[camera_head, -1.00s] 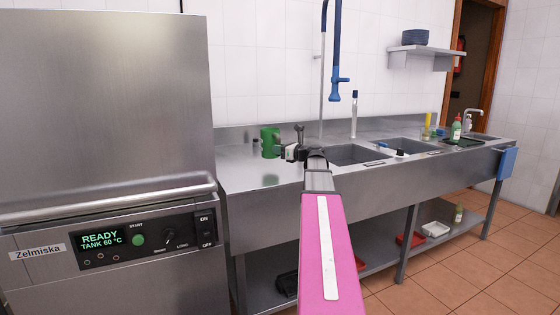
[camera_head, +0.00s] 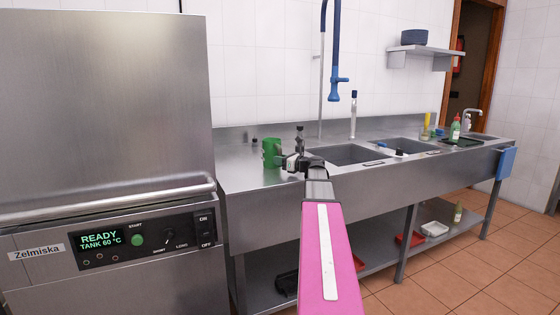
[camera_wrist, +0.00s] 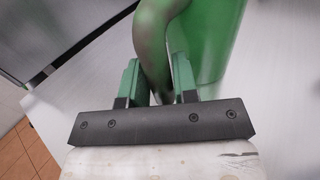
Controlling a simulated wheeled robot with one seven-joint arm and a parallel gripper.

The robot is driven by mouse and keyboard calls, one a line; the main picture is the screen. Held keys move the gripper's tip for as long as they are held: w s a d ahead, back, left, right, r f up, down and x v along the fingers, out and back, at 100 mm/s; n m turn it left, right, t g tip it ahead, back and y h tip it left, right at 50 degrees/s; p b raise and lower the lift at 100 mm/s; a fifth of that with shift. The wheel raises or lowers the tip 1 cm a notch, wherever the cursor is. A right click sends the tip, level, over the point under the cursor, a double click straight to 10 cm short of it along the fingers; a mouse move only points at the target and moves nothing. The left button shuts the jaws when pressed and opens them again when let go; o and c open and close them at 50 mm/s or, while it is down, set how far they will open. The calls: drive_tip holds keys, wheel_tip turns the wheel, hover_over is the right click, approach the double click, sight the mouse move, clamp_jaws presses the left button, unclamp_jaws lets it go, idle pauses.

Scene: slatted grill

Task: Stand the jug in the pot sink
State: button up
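The green jug (camera_head: 271,151) is at the left part of the steel counter, left of the nearer sink basin. My gripper (camera_head: 285,161) is at its right side. In the wrist view the jug's body (camera_wrist: 215,35) fills the upper right, and its handle passes between the two fingers of my gripper (camera_wrist: 157,75), which are closed around it. The jug looks upright. Whether its base touches the counter is hard to tell. The nearer sink basin (camera_head: 352,153), likely the pot sink, lies to the right of the jug and looks empty from here.
A second basin (camera_head: 405,146) lies farther right, with a green bottle (camera_head: 455,129) beyond it. A blue spray hose (camera_head: 335,88) hangs above the nearer basin. A blue-capped upright tube (camera_head: 353,115) stands behind it. The dishwasher (camera_head: 105,115) borders the counter on the left.

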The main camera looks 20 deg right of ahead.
drive_tip(key=shift+o, duration=1.2)
